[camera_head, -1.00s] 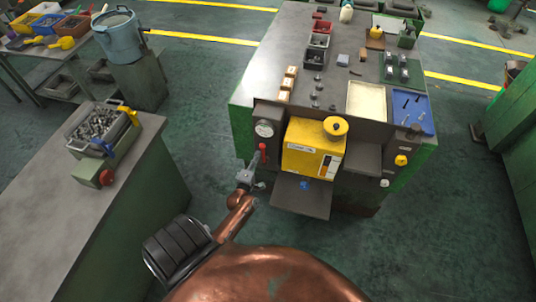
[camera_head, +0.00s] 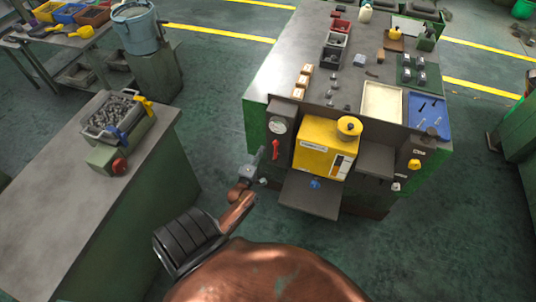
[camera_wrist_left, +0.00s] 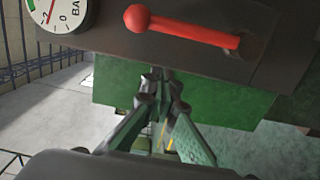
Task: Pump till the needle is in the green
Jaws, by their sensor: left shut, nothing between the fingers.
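The pressure gauge (camera_head: 278,126) is a white round dial on the front of the bench. It also shows cut off at the top left of the left wrist view (camera_wrist_left: 62,14), with a red line near the 2; I cannot tell for sure where the needle points. The red pump lever (camera_head: 275,150) sits below the gauge; the left wrist view shows its round knob and bar (camera_wrist_left: 185,28). My left gripper (camera_head: 260,152) is shut and empty, just left of the lever and apart from it. In the wrist view its fingertips (camera_wrist_left: 161,82) are below the lever. My right gripper is out of view.
A yellow box (camera_head: 325,148) stands right of the lever, above a dark shelf (camera_head: 309,194). The bench top holds a cream tray (camera_head: 382,104) and a blue tray (camera_head: 428,116). A grey side bench (camera_head: 60,190) stands at left. Floor is clear between the benches.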

